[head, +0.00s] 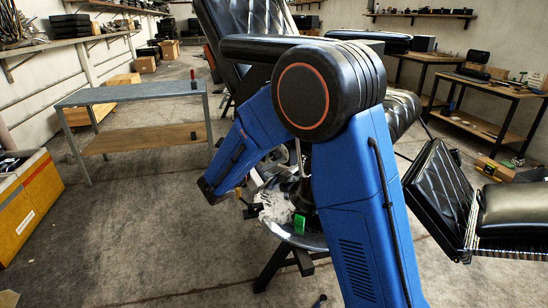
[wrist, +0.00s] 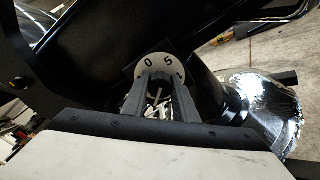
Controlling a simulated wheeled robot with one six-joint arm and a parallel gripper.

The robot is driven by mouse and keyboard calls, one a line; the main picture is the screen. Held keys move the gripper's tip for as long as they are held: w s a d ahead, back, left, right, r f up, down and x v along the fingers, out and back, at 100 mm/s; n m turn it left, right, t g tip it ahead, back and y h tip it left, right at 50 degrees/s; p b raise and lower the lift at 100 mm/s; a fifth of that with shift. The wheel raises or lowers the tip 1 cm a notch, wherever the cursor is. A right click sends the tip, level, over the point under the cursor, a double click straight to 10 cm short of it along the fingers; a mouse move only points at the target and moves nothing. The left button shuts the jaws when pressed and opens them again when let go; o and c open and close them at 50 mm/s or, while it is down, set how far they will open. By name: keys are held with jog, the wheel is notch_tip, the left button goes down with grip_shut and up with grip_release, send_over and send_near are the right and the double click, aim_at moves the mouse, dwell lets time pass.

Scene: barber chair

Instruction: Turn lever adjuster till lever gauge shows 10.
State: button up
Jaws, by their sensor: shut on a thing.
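In the wrist view, the lever gauge (wrist: 160,66) is a round white dial with black marks. The figures 0 and 5 are readable at its top, and part of another figure shows at its right edge. My gripper (wrist: 162,86) is in front of the dial, its two grey fingers covering the lower part. It is shut on the lever adjuster, which is mostly hidden between the fingers. No pointer is clear enough to read. In the head view, my blue arm hides the gauge and adjuster.
The black padded barber chair (head: 248,32) stands behind my arm, with a shiny metal base (wrist: 262,108). A grey-topped bench (head: 130,93) stands at the left. The floor (head: 150,215) at front left is clear.

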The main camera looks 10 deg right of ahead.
jog(key=shift+f+n, duration=0.15)
jog(key=shift+n, duration=0.35)
jog(key=o, duration=1)
jog(key=shift+a, duration=0.1)
jog(key=shift+s+a, duration=0.2)
jog(key=shift+a, duration=0.1)
jog(key=v, duration=1.6)
jog(key=shift+s+a, duration=0.2)
jog(key=shift+a, duration=0.05)
